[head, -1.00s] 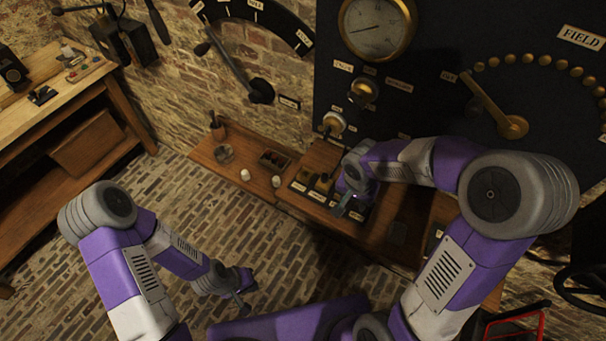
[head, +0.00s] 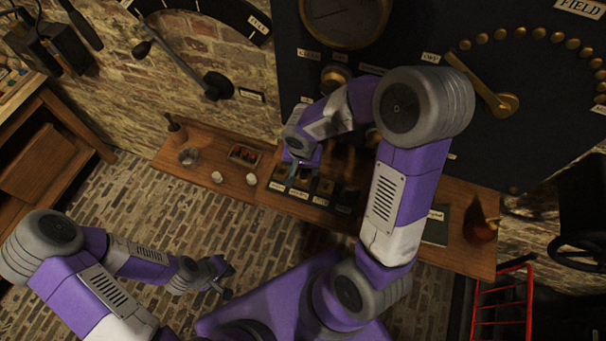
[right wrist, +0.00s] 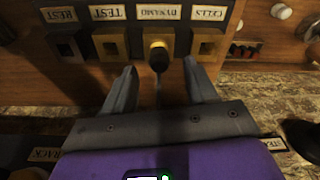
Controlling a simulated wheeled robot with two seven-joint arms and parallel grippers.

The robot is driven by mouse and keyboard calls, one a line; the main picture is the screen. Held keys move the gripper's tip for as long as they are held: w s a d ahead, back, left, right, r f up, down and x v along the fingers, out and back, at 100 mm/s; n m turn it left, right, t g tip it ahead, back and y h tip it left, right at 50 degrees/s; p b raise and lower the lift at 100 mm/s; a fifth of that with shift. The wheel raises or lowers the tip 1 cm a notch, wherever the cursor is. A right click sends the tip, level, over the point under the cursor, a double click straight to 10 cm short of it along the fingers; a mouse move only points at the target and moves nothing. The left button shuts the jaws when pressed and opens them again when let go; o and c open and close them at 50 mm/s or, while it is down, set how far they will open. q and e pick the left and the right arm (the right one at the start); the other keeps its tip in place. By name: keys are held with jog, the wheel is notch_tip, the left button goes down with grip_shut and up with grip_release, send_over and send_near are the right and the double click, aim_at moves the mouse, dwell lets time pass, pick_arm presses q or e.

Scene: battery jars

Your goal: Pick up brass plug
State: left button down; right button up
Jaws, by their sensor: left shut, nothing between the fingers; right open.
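The brass plug (right wrist: 158,58) shows in the right wrist view, with a dark knob toward me and a yellow brass part behind it. It stands at the socket labelled DYNAMO. My right gripper (right wrist: 160,88) is open, its two fingers either side of the line to the plug and short of it, with nothing held. In the head view my right gripper (head: 295,163) is over the left part of the labelled socket row (head: 318,201); the plug cannot be made out there. My left gripper (head: 226,283) is shut and empty, low over the brick floor, away from the shelf.
The sockets labelled TEST (right wrist: 110,45), REST (right wrist: 68,45) and CELLS (right wrist: 207,43) flank DYNAMO. On the wooden shelf (head: 215,145), left of the row, are two small white pieces (head: 251,179), an open box (head: 243,155) and a glass dish (head: 189,157). A dark panel stands behind.

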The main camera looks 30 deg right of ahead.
aim_at(304, 172)
notch_tip(304, 172, down, 3)
jog(key=shift+d+r, duration=0.1)
jog(key=shift+w+d+f, duration=0.1)
jog(key=shift+w+f, duration=0.05)
jog(key=shift+f, duration=0.25)
jog(key=shift+r, duration=0.1)
grip_shut()
